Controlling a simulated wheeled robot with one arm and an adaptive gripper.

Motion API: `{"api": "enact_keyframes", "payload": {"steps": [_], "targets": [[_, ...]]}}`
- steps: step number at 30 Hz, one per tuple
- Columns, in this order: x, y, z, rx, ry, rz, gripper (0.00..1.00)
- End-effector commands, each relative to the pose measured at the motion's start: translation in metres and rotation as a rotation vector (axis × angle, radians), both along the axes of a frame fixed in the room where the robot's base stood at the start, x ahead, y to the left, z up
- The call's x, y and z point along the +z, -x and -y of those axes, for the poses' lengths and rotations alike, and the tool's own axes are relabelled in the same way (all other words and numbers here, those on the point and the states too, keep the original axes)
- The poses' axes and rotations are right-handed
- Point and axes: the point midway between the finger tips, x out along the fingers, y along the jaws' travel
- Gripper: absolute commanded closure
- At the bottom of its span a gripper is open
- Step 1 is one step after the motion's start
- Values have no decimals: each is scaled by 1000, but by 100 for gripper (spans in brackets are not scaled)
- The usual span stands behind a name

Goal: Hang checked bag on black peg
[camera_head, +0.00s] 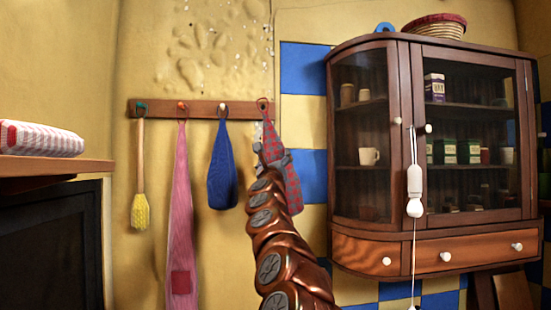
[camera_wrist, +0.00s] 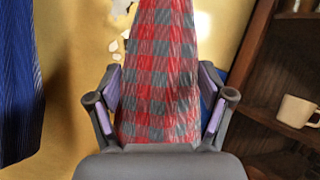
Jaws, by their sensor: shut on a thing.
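The red and grey checked bag (camera_head: 291,187) hangs narrow end up, just below the right end of the peg rail; it fills the middle of the wrist view (camera_wrist: 158,60). A thin loop runs from its top up to the rightmost, dark peg (camera_head: 262,103). I cannot tell whether the loop is around this peg or only in front of it. My gripper (camera_wrist: 160,100) is shut on the checked bag, with a finger pad at each side of the cloth. In the head view my gripper (camera_head: 268,160) is small and partly merged with the bag.
The wooden rail (camera_head: 160,108) also holds a yellow brush (camera_head: 140,210), a pink cloth (camera_head: 181,220) and a blue bag (camera_head: 222,172), close on the left. A glass-fronted cabinet (camera_head: 430,150) stands out from the wall on the right. A counter (camera_head: 50,165) is at the left.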

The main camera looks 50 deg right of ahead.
Motion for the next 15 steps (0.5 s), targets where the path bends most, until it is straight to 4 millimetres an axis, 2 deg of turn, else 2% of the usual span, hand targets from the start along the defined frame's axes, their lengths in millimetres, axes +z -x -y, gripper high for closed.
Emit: {"api": "enact_keyframes", "payload": {"steps": [15], "targets": [[0, -18, 17, -5, 2, 0, 57]]}}
